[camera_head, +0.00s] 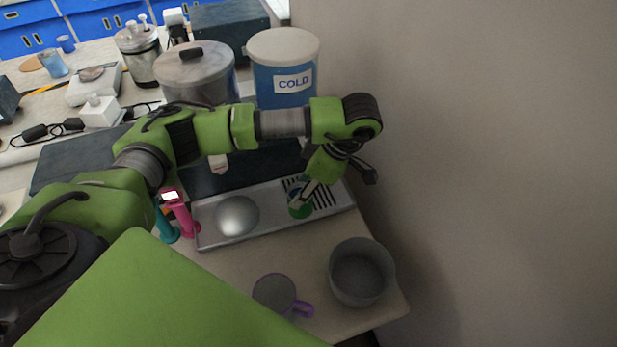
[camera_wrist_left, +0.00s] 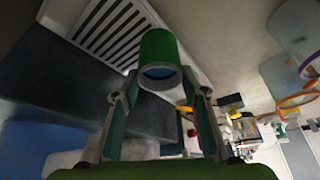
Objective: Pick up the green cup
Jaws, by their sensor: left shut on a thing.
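The green cup (camera_head: 297,211) is over the slotted right end of a grey tray (camera_head: 265,226) in the head view, partly covered by my left gripper (camera_head: 306,191). In the left wrist view the green cup (camera_wrist_left: 160,46) shows its round opening, blue inside. The two fingers of my left gripper (camera_wrist_left: 158,92) reach it from both sides and are shut on it. I cannot tell whether the cup touches the tray or hangs just above it. My right gripper is not in view.
A silver dome (camera_head: 236,215) sits on the tray's left part. A grey bowl (camera_head: 360,272) and a grey mug with a purple handle (camera_head: 275,292) stand in front. A blue COLD container (camera_head: 283,81) and a lidded metal pot (camera_head: 197,74) stand behind. A wall closes off the right.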

